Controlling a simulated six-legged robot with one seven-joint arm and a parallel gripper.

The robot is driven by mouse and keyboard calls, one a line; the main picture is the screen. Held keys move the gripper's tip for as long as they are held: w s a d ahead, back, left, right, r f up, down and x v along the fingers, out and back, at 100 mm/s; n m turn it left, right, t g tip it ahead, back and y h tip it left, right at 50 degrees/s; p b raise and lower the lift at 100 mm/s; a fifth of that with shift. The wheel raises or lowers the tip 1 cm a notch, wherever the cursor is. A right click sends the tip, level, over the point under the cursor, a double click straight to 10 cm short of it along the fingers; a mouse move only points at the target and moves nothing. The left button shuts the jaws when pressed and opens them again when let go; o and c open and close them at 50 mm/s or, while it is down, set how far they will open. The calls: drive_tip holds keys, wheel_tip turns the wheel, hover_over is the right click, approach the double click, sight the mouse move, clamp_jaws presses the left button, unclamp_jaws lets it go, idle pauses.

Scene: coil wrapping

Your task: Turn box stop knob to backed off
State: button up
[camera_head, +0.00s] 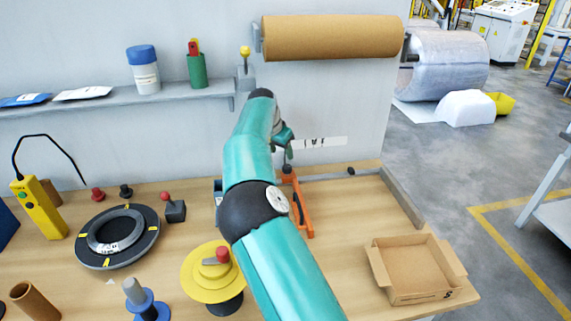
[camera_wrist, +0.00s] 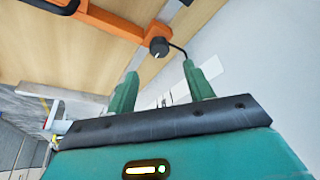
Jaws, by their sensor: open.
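My gripper (camera_wrist: 160,80) is open, its two green fingers apart with nothing between them. In the head view my gripper (camera_head: 287,142) is near the back wall, partly hidden by my arm. A small black knob (camera_head: 351,171) sits by the grey rail (camera_head: 404,200) at the back right of the bench, to the right of my gripper; its setting is too small to read. In the wrist view a round dark knob (camera_wrist: 158,47) with a pale mark shows beyond the fingertips, by the orange arm (camera_wrist: 115,24). I cannot tell whether both are the same knob.
An open cardboard box (camera_head: 413,270) stands at the bench's front right. An orange frame (camera_head: 300,207) stands beside my arm. A yellow disc (camera_head: 208,281) with a red knob is left of my arm. A brown roll (camera_head: 330,38) hangs above. Bench between frame and box is clear.

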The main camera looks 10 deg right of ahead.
sight(287, 166)
drive_tip(key=x, duration=0.8)
drive_tip(key=shift+d+f, duration=0.1)
drive_tip(key=shift+f, duration=0.05)
drive_tip(key=c, duration=1)
drive_tip(key=shift+n, duration=0.3)
